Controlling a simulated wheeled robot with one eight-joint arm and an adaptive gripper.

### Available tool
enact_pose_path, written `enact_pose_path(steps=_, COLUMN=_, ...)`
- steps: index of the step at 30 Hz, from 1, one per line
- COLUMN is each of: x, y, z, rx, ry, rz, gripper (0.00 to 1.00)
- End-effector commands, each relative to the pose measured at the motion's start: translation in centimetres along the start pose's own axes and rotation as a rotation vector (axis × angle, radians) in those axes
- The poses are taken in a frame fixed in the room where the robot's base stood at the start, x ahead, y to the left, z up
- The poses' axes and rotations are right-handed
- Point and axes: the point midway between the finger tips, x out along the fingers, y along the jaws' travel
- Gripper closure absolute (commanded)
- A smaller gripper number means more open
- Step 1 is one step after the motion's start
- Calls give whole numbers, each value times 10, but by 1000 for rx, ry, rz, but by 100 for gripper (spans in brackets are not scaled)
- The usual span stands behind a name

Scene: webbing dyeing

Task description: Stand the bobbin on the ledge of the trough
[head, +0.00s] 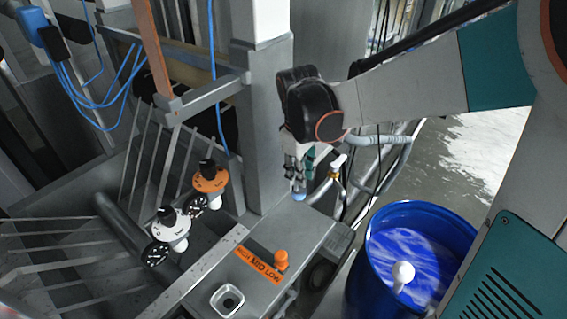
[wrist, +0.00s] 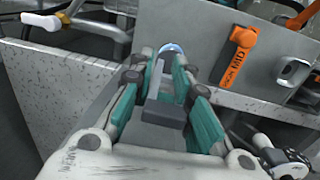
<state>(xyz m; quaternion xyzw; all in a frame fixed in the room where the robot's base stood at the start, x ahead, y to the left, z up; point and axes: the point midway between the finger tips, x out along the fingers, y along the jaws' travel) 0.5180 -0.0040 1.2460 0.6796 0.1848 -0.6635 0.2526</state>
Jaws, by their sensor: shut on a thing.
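My gripper (head: 297,176) points down over the far end of the trough's grey ledge (head: 313,232), beside the grey post. It is shut on the bobbin (head: 299,195), of which only a small pale blue end shows below the fingertips. In the wrist view the teal-padded fingers of my gripper (wrist: 172,75) have the bobbin's pale blue and white rim (wrist: 172,48) between their tips. The rest of the bobbin is hidden by the fingers. I cannot tell whether it touches the ledge.
The ledge carries an orange lever (head: 281,260), a label marked high, mid, low (head: 259,267) and a square socket (head: 227,300). Orange (head: 210,180) and white (head: 172,228) valve-like fittings stand left. A blue drum (head: 365,275) of blue liquid stands right. The ledge's middle is clear.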

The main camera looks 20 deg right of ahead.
Motion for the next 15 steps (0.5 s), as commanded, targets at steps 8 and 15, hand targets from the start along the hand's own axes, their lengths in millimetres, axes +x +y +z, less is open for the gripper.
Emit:
enact_pose_path(steps=8, x=68, y=-6, z=-2, rx=1, ry=0, rz=0, gripper=100)
enact_pose_path(steps=15, x=94, y=-8, z=-2, rx=2, ry=0, rz=0, gripper=100)
